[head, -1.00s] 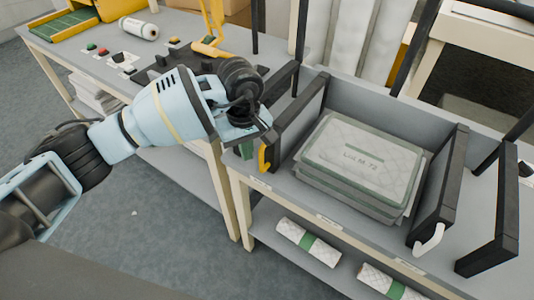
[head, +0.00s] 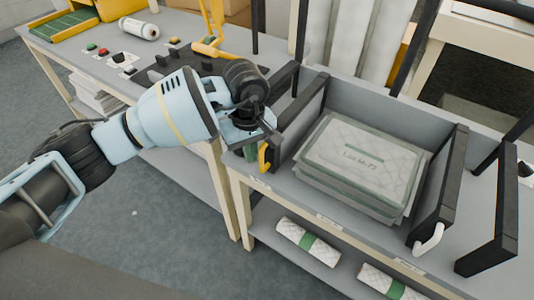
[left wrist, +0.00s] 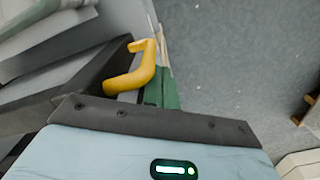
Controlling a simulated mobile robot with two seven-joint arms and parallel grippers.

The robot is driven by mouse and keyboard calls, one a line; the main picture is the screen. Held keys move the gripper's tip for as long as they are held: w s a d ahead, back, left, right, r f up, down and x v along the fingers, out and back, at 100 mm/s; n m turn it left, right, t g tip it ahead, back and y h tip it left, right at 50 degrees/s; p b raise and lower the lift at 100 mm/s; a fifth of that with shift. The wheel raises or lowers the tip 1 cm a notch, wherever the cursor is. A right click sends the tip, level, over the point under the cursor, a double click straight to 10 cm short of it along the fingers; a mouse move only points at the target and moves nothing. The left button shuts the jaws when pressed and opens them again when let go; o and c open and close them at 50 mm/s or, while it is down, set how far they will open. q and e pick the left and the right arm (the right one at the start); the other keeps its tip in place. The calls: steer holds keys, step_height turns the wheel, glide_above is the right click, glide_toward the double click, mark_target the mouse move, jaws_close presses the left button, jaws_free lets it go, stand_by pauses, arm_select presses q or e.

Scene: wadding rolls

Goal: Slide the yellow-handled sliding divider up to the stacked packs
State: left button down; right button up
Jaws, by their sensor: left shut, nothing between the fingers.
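The sliding divider (head: 301,115) is a black upright frame at the left of the grey bay in the head view. Its yellow handle (head: 264,158) sticks out at the front edge; it also shows in the left wrist view as a bent yellow bar (left wrist: 140,72). The stacked packs (head: 362,158), grey-white and quilted with a label on top, lie to the right of the divider with a narrow gap between. My left gripper (head: 262,139) is shut and empty, just left of and above the handle. Its fingertips are partly hidden; I cannot tell whether they touch the divider. My right gripper is not in view.
A black divider with a white handle (head: 429,240) stands right of the packs, and another black frame (head: 495,225) farther right. Rolls with green bands (head: 308,243) lie on the lower shelf. A second bench (head: 95,45) stands left. A green piece (left wrist: 162,90) is beside the yellow handle.

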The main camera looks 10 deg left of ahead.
mark_target(268, 162)
arm_select(q)
steer(key=shift+s+d, duration=0.3)
steer(key=shift+d, duration=0.45)
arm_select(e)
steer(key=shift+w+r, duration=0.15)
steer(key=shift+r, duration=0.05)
arm_select(q)
steer(key=shift+s+d, duration=0.3)
steer(key=shift+d, duration=0.5)
steer(key=shift+s+d, duration=0.25)
steer(key=shift+d, duration=0.5)
steer(key=shift+a, duration=0.15)
steer(key=shift+w+a, duration=0.25)
steer(key=shift+a, duration=0.3)
steer(key=shift+w+a, duration=0.2)
steer(key=shift+a, duration=0.3)
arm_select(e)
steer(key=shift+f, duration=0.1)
arm_select(q)
steer(key=shift+r, duration=0.15)
